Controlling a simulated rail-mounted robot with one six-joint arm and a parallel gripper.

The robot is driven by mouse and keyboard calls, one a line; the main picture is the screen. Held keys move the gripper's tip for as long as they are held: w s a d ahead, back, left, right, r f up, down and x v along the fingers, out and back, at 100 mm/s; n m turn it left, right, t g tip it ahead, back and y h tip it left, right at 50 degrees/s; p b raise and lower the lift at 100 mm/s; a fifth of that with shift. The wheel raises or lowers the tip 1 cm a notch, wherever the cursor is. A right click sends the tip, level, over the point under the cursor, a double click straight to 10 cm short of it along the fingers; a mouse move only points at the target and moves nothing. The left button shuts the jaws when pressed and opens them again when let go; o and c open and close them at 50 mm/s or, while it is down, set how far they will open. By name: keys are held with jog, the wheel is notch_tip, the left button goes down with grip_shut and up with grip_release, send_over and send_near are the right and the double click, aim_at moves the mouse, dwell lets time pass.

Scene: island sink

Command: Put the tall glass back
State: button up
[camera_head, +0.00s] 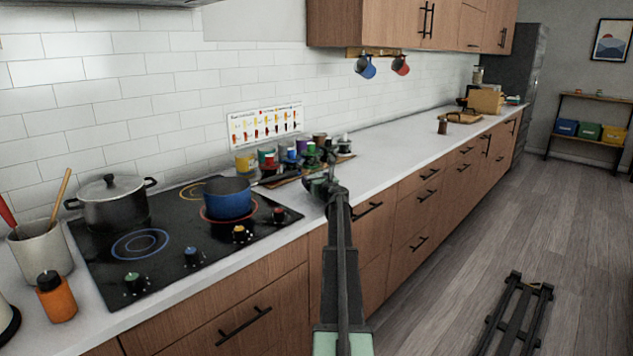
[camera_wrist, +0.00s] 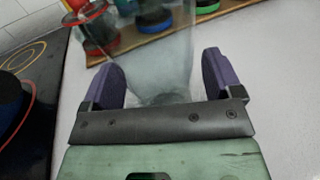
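A tall clear glass (camera_wrist: 160,60) shows in the wrist view, wider toward the top of the picture and narrowing toward my gripper. My gripper (camera_wrist: 163,85) has its two purple fingers spread apart, one on each side of the glass's narrow lower part. Small gaps seem to show between the fingers and the glass, so it does not look clamped. In the head view my gripper (camera_head: 318,184) is over the counter, right of the stove; the glass is hard to make out there.
Several coloured-lid jars stand on a wooden tray (camera_head: 345,157) just behind my gripper. A blue saucepan (camera_head: 228,198) and a grey pot (camera_head: 112,203) are on the stove. Mugs (camera_head: 365,67) hang from a wall rack. The counter (camera_head: 395,152) farther right is mostly clear.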

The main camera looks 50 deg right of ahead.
jog(key=shift+r, duration=0.15)
jog(key=shift+s+a, duration=0.1)
jog(key=shift+s, duration=0.1)
jog(key=v, duration=1.1)
jog(key=shift+s+a, duration=0.15)
jog(key=shift+s, duration=0.1)
jog(key=shift+c, duration=0.2)
dwell(0.5)
